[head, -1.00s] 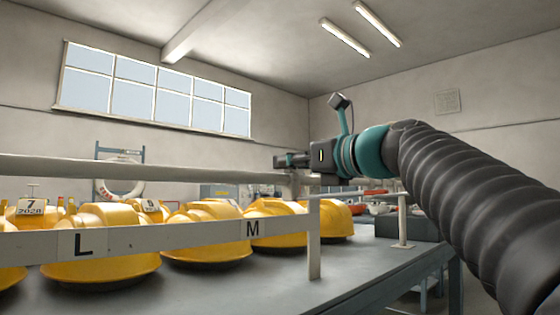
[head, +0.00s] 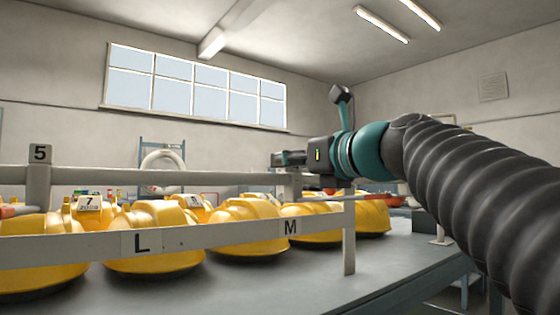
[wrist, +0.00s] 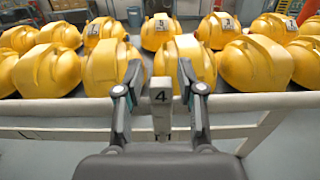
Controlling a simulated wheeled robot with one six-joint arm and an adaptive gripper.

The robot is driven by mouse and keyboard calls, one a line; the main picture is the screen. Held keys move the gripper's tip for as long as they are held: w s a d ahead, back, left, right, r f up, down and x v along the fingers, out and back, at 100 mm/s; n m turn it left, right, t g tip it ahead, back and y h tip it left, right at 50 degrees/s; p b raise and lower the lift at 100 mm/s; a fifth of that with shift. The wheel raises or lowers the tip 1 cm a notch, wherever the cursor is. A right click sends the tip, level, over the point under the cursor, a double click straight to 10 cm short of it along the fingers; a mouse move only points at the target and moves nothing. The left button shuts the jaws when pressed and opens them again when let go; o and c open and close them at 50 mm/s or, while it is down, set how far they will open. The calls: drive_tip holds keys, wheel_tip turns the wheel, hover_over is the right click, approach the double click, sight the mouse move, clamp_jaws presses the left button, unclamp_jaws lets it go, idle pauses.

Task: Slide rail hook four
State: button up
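Hook four, a pale block marked 4 (wrist: 161,97), sits on the round pale rail (wrist: 70,103) in the wrist view, with a stem hanging below. In the head view it shows as a pale post (head: 292,187) under my gripper, above the letter M. My gripper (wrist: 160,68) has its two dark fingers apart, one on each side of hook four. A gap shows on both sides of the block; contact cannot be made out. In the head view my gripper (head: 284,159) is at the rail's height, seen from the side.
A front board lettered L and M (head: 188,238) runs along the grey bench (head: 375,258). Several yellow domed shells (head: 248,228) stand behind it. A hook marked 5 (head: 40,165) is far left on the rail. An upright post (head: 349,238) ends the board.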

idle(0.3)
drive_tip(key=v, duration=0.6)
drive_tip(key=shift+s+d, duration=0.25)
drive_tip(key=shift+s, duration=0.05)
drive_tip(key=shift+s+d, duration=0.15)
drive_tip(key=shift+s, duration=0.15)
